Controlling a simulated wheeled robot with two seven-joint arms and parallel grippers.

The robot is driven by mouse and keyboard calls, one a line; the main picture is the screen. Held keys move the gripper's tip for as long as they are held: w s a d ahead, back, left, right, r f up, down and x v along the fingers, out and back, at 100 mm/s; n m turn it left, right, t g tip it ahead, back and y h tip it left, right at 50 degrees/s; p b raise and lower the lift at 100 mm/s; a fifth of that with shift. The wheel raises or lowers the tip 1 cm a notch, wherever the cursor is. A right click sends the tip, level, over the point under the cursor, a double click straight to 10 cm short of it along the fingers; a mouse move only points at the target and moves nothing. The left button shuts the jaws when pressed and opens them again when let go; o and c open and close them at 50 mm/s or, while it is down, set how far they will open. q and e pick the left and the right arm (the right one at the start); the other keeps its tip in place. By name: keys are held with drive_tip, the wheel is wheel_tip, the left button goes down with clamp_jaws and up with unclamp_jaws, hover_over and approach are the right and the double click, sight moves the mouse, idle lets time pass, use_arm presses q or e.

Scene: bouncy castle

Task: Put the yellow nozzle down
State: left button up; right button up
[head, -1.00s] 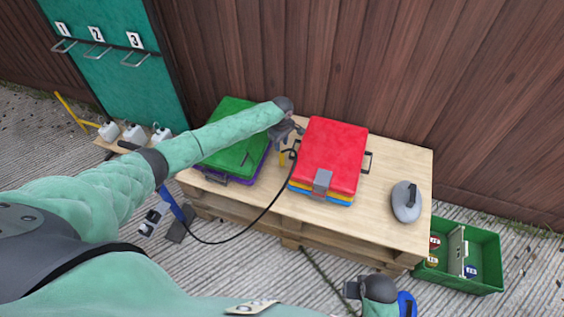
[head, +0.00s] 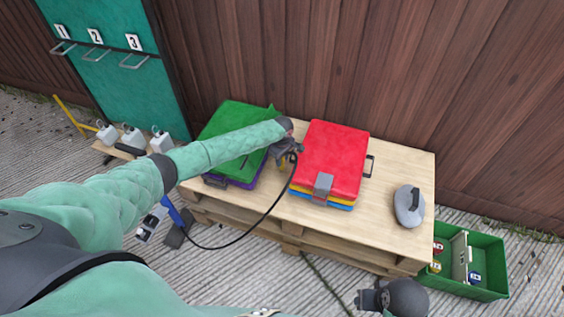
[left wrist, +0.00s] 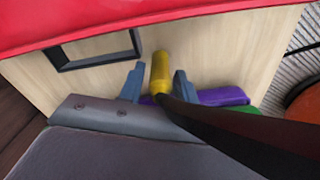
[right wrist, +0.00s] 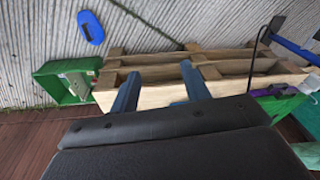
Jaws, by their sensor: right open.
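The yellow nozzle (left wrist: 160,72) is on the end of a black hose (left wrist: 215,130). In the left wrist view it is between the fingers of my left gripper (left wrist: 160,82), with narrow gaps beside it. That gripper looks open around it. In the head view my left gripper (head: 285,155) is low over the table (head: 380,215), between the green and red stacks. The nozzle (head: 281,160) is partly hidden there; whether it touches the tabletop is unclear. My right gripper (head: 370,299) is in front of the table, open and empty in the right wrist view (right wrist: 160,70).
A green-topped stack (head: 235,120) stands left of the nozzle and a red-topped stack (head: 333,150) right. A grey rounded object (head: 408,208) sits at the table's right. A green crate (head: 485,285) is on the ground. The hose (head: 245,240) hangs over the front edge.

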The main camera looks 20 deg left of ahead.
use_arm(q)
drive_tip(key=shift+f, duration=1.3)
use_arm(e)
drive_tip(key=shift+w+f, duration=0.3)
drive_tip(key=shift+f, duration=0.4)
use_arm(q)
drive_tip(key=shift+c, duration=0.4)
clamp_jaws()
